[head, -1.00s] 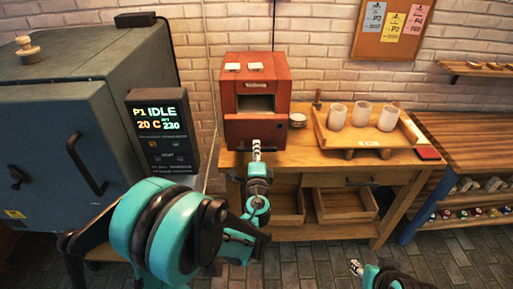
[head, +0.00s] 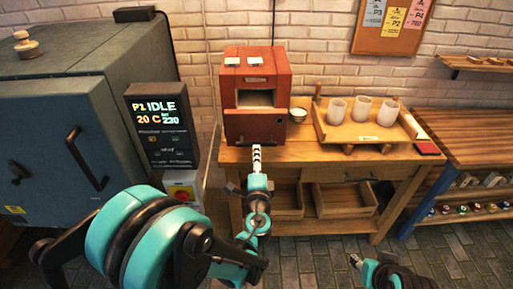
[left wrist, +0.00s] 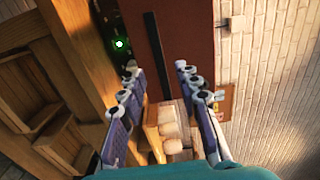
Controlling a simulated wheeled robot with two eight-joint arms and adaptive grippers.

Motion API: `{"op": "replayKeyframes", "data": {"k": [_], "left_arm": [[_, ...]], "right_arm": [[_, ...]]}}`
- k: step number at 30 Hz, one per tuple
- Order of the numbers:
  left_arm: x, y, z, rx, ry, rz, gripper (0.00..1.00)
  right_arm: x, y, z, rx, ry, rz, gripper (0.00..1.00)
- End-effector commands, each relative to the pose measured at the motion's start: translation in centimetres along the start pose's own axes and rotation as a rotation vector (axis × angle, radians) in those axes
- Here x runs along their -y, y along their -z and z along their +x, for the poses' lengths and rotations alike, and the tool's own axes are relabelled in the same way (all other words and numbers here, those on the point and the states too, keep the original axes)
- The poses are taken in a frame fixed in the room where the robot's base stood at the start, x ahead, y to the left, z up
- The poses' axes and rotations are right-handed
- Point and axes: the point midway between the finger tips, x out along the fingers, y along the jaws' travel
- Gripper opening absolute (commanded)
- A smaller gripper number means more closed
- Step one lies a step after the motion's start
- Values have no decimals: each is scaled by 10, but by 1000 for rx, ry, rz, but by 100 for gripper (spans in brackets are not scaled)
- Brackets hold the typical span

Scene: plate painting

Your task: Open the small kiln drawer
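The small kiln (head: 284,75) is a red-orange box on the wooden table, with an open recess in its upper front. Below the recess is its drawer front (head: 255,127), a red panel that looks closed. My left gripper (head: 257,150) is just below and in front of that panel, apparently apart from it. In the left wrist view its two fingers (left wrist: 156,72) are spread with nothing between them, facing the red kiln front (left wrist: 188,28) with a long dark bar (left wrist: 152,50). My right gripper (head: 356,262) is low at the right, small and unclear.
A wooden tray (head: 340,134) with three pale cups and a small bowl (head: 298,115) stand right of the kiln. A large grey kiln (head: 55,140) and its control panel (head: 163,125) are at left. Open shelf boxes (head: 343,200) are under the table.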

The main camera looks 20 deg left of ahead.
Motion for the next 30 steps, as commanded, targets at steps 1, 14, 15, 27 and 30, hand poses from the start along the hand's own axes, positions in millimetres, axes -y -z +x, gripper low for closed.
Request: {"op": "replayKeyframes", "data": {"k": [1,14,15,27,30], "left_arm": [[0,1,-12,-4,0,0,33],[0,0,-54,0,0,0,33],[0,0,-54,0,0,0,33],[0,-2,-54,4,-4,-6,33],[-2,-13,-53,32,-42,-59,33]], "right_arm": [[0,0,0,0,0,0,40],[0,0,0,0,0,0,40],[0,0,0,0,0,0,40],[0,0,0,0,0,0,40],[0,0,0,0,0,0,40]]}}
